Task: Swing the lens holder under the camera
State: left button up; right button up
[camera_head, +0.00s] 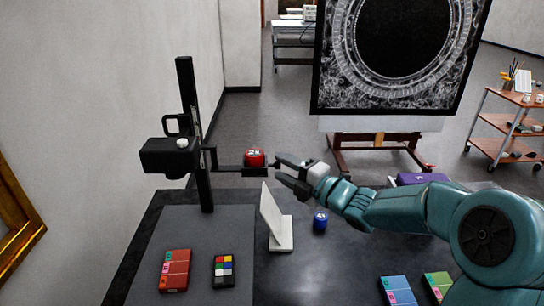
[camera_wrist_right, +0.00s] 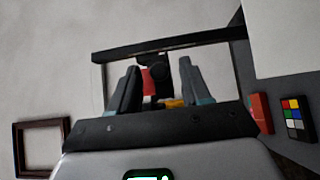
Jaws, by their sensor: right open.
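The black camera (camera_head: 168,156) is mounted on an upright black column (camera_head: 188,120) at the left of the table. A thin black lens holder arm (camera_head: 228,171) reaches right from the column. At its outer end sits a red lens (camera_head: 255,158) with a pale label; it is to the right of the camera, not under it. My right gripper (camera_head: 279,168) is open, its fingertips just right of the red lens. In the wrist view the open fingers (camera_wrist_right: 157,80) show a red part (camera_wrist_right: 149,82) between them; contact cannot be told. My left gripper is not in view.
A white tilted panel (camera_head: 273,222) and a blue cylinder (camera_head: 320,222) stand below my right gripper. A red box (camera_head: 175,270) and a colour chart (camera_head: 223,270) lie on the table (camera_head: 150,225). A large picture on an easel (camera_head: 395,50) stands behind.

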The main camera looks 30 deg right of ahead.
aim_at(245, 165)
jog(key=x, duration=0.4)
jog(key=shift+a+r+p, duration=0.1)
jog(key=shift+p, duration=0.3)
grip_shut()
